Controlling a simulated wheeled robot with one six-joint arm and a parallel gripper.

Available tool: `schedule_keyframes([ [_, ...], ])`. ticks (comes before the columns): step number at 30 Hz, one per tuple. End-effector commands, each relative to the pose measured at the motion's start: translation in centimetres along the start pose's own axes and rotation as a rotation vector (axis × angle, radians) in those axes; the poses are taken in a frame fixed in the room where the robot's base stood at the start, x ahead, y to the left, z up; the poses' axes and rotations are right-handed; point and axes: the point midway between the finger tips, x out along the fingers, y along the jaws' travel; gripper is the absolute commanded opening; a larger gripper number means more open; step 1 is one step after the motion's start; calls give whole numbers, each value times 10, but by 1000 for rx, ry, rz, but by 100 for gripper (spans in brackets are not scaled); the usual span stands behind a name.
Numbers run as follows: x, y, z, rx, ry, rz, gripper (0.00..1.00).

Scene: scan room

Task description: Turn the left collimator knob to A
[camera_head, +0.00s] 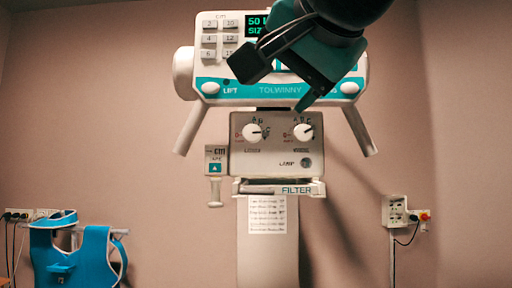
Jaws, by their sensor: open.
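The left collimator knob (252,132) is a round white dial on the grey collimator box (275,165), in the middle of the head view. A dark mark on it seems to point right. Small letters stand around it, too small to read surely. The similar right collimator knob (303,131) is beside it. My gripper (281,84) hangs from the top, dark with teal parts, open with nothing seen between its fingers. It appears above the knobs in the picture and apart from them. It hides part of the upper control panel.
The white and teal control panel (235,90) has handles slanting down on both sides. A FILTER tray (297,190) juts out below the collimator box. A blue apron (75,255) hangs at lower left. A wall socket box (396,212) is at right.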

Motion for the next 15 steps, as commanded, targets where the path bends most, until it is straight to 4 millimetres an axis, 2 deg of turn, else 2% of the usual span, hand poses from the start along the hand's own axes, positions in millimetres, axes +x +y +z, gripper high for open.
schedule_keyframes([
  [3, -5, 0, -6, 52, 19, 2, 63],
  [7, 7, 5, -12, 57, 30, 12, 63],
  [11, 31, 8, -15, 57, 33, 20, 63],
  [15, 63, 9, -17, 56, 33, 23, 63],
])
